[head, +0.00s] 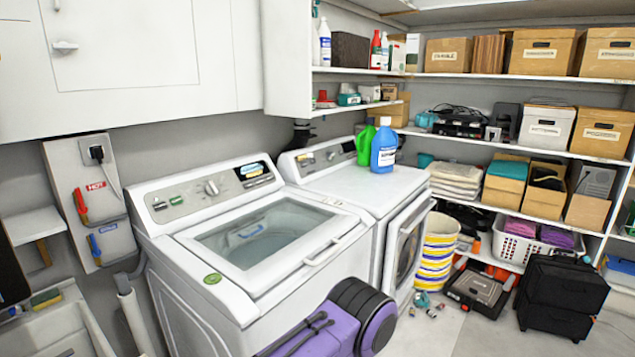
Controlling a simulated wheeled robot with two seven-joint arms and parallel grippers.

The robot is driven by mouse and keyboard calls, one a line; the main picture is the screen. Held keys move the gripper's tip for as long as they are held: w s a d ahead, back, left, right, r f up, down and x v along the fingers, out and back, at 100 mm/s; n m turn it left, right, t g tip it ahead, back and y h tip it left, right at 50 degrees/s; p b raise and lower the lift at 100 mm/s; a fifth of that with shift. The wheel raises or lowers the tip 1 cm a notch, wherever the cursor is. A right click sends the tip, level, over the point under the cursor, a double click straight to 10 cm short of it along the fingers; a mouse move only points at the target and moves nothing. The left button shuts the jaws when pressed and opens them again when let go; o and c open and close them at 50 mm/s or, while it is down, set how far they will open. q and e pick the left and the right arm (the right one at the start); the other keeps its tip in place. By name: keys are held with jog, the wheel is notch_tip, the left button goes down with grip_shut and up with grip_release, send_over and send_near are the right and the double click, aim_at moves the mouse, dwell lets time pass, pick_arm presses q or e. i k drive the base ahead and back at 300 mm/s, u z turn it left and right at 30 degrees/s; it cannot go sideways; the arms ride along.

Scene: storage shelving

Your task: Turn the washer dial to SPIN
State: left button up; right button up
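The top-loading washer (190,240) stands at the centre left, with its glass lid closed. Its dial (211,188) is a round silver knob on the sloped back panel (185,203). The dial's setting is too small to read. Small green-marked controls lie left of the dial, and a dark display (252,170) lies right of it.
A front-loading machine (405,188) stands to the right, carrying a blue bottle (384,146) and a green bottle (366,143). Loaded shelves stand at the right. Some floor is clear.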

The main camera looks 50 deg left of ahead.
aim_at(212, 189)
jog(key=z, duration=0.45)
jog(key=i, duration=1.85)
jog(key=u, duration=2.55)
